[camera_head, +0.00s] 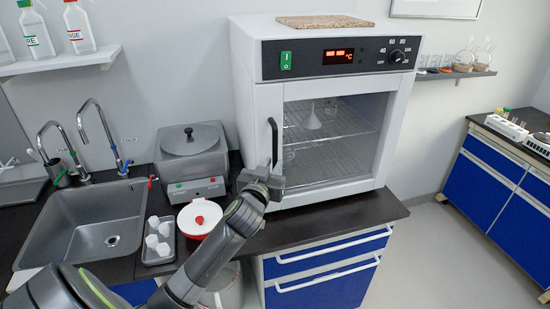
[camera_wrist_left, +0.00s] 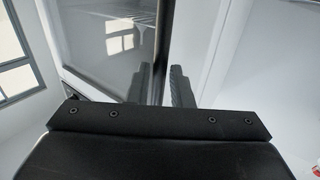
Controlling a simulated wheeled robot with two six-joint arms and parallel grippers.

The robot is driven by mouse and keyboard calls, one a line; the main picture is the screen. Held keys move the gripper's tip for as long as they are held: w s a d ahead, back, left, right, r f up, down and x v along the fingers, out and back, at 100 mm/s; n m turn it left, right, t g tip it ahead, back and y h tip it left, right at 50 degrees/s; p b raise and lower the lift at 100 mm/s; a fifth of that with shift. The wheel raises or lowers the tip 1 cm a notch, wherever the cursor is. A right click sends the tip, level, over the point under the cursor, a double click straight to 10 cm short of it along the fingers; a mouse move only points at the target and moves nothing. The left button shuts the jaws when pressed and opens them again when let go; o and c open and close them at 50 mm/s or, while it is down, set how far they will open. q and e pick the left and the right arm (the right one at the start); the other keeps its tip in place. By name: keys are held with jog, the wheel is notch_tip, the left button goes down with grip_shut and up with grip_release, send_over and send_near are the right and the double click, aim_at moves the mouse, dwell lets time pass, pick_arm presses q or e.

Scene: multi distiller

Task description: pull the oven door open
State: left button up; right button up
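The white oven (camera_head: 402,110) stands on the dark counter with its glass door (camera_head: 345,138) shut. A black vertical handle (camera_head: 273,140) is on the door's left side. My left gripper (camera_head: 268,172) is at the handle's lower part, and my own wrist hides some of that spot. In the left wrist view the handle (camera_wrist_left: 162,45) runs down between the two fingers of my left gripper (camera_wrist_left: 161,85). The fingers are apart, one on each side, with narrow gaps seeming to show. My right gripper is in neither view.
A grey lidded bath (camera_head: 192,150) stands left of the oven. A red-and-white round container (camera_head: 200,218) and a tray of white cups (camera_head: 160,257) sit close to my left arm. The sink (camera_head: 85,220) is further left. Blue drawers (camera_head: 325,268) with white handles lie below the counter.

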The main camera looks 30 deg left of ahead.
pick_arm(q)
jog(key=shift+x, duration=1.4)
grip_shut()
